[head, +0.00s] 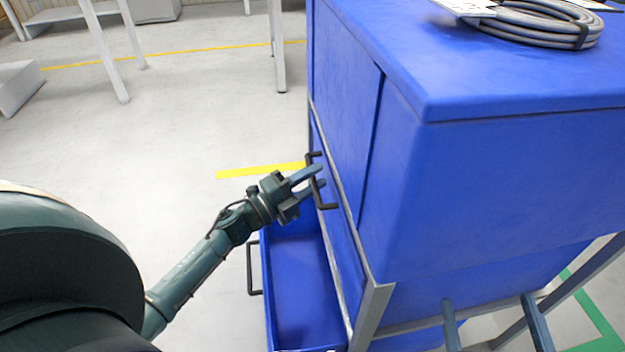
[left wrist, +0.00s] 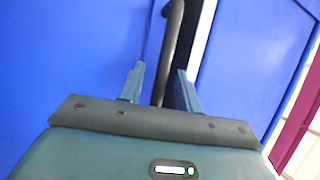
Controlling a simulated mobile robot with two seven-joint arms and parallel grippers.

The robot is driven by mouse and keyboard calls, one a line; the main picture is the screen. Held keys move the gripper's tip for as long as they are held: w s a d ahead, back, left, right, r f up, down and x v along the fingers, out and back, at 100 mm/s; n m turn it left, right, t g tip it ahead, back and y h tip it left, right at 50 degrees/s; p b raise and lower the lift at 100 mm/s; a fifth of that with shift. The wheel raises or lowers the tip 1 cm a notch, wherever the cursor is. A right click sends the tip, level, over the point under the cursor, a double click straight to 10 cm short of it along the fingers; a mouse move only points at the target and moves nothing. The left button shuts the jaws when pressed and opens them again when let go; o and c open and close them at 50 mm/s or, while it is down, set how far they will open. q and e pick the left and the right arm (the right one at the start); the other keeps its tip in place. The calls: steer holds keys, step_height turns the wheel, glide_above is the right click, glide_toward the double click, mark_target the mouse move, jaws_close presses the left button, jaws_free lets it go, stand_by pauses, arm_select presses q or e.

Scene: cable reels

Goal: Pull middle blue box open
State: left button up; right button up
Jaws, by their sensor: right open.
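The middle blue box (head: 336,215) is closed in the rack, with a dark bar handle (head: 328,206) on its front face. My left gripper (head: 318,176) is at this handle. In the left wrist view the handle (left wrist: 170,50) stands between the two fingers of my left gripper (left wrist: 162,80). The fingers are apart, with a visible gap on the left side of the bar. My right gripper (head: 492,312) shows at the bottom right, its two fingers wide apart and empty, in front of the rack's side.
Below, a lower blue box (head: 295,265) stands pulled out, with its own dark handle (head: 251,270). A grey cable coil (head: 540,25) lies on the blue top. The floor to the left is open, with white table legs (head: 105,50) further back.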

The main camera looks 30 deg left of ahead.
arm_select(q)
steer(key=shift+c, duration=0.2)
jaws_close()
stand_by(0.5)
